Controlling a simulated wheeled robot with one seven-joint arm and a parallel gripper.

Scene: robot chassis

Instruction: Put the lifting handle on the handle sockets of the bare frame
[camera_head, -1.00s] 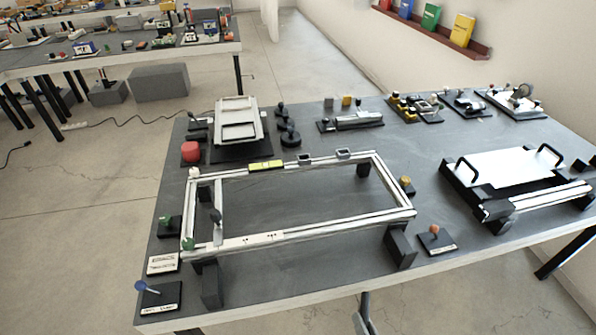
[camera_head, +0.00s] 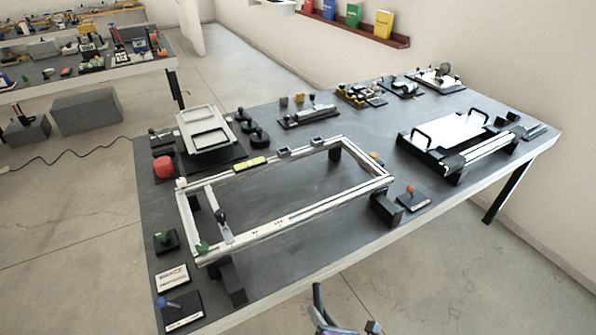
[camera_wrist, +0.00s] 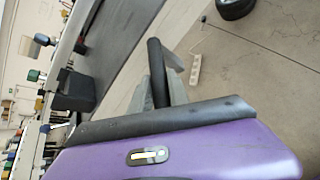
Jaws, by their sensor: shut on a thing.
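The bare frame (camera_head: 288,219) is a silver rectangle raised on black blocks on the dark table. Two small grey blocks with openings, apparently the handle sockets, sit on its far rail: the left socket (camera_head: 283,152) and the right socket (camera_head: 316,141). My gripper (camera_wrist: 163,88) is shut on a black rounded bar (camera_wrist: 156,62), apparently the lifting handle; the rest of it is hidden. In the head view, part of my arm end shows low, in front of the table's near edge and well apart from the frame.
A yellow level (camera_head: 250,164) lies on the far rail. A white plate (camera_head: 448,133) with two black handles stands at the right. Small labelled stands line the near left edge.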

